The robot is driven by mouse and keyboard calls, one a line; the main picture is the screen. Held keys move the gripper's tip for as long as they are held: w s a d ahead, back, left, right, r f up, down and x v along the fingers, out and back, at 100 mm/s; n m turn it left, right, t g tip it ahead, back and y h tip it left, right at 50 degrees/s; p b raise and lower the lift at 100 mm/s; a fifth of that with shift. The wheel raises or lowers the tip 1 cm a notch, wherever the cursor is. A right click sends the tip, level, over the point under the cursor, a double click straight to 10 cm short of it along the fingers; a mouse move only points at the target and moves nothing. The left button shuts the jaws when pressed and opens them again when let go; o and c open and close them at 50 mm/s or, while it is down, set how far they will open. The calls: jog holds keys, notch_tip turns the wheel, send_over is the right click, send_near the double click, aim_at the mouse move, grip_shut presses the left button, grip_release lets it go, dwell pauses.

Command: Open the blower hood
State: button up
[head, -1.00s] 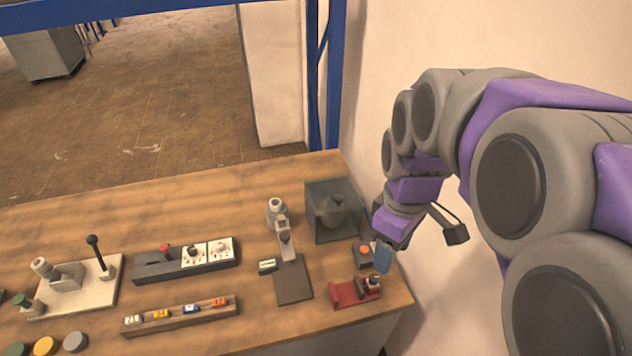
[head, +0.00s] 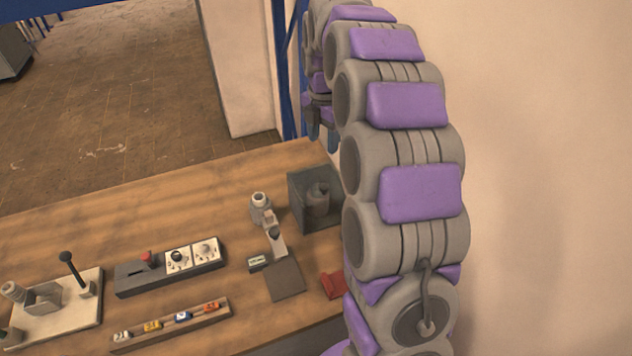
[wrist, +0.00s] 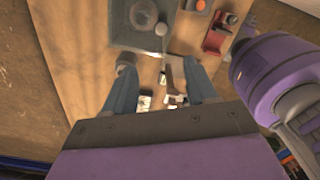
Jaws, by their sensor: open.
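I take the dark grey box (head: 300,203) at the table's back right to be the blower's housing; a rounded grey blower-like body (head: 318,198) stands inside it. I cannot tell which part is the hood or whether it is open. In the wrist view the box (wrist: 120,38) is at the top, with the round body (wrist: 143,14) in it. My gripper (wrist: 160,82) is open, with two blue fingers spread and nothing between them. It is apart from the box. In the head view my gripper (head: 322,128) is small, partly hidden, above and behind the box.
A grey-white microscope-like device (head: 268,218) stands left of the box. A red fixture (head: 333,285) sits near the right edge, partly hidden by my arm. A switch panel (head: 170,266), a rack of small coloured pieces (head: 172,322) and a lever base (head: 60,305) lie left. A blue frame post (head: 289,95) rises behind.

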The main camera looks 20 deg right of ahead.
jog(key=b, duration=0.1)
send_over(324, 185)
notch_tip(324, 185, down, 7)
jog(key=f, duration=0.4)
jog(key=f+b, duration=0.1)
jog(key=f, duration=0.3)
jog(key=shift+s+a+f, duration=0.1)
jog(key=shift+a, duration=0.1)
jog(key=shift+d+f, duration=0.35)
jog(key=shift+f, duration=0.25)
jog(key=shift+a, duration=0.1)
jog(key=shift+c, duration=0.3)
jog(key=shift+a, duration=0.15)
jog(key=c, duration=0.3)
grip_shut()
